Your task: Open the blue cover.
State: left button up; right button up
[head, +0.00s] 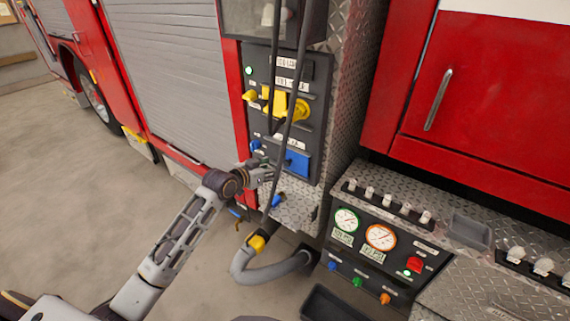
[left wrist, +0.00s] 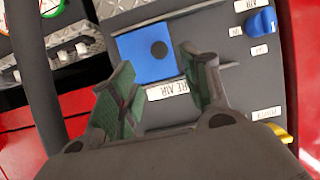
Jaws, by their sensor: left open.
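The blue cover (head: 299,164) is a flat blue piece low on the dark control panel of the red fire truck. In the left wrist view the blue cover (left wrist: 140,58) is a blue square with a dark round spot, and it looks shut. My left gripper (head: 272,171) is just left of the cover in the head view. In the left wrist view its two green-padded fingers are spread, with the cover beyond and between their tips. Nothing is between the fingers, and I cannot tell whether a tip touches the cover. My right gripper is not in view.
A blue knob (left wrist: 262,22) sits beside the cover, and yellow handles (head: 299,109) are above it. Dark hoses (head: 291,80) hang in front of the panel. A grey hose (head: 270,272) curves below. A gauge panel (head: 380,237) is at the right. Open floor lies left.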

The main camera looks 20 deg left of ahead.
aim_at(286, 163)
pick_arm(q)
jog(key=shift+p+x, duration=0.4)
jog(key=shift+x, duration=4.35)
jog(key=shift+c, duration=0.4)
grip_shut()
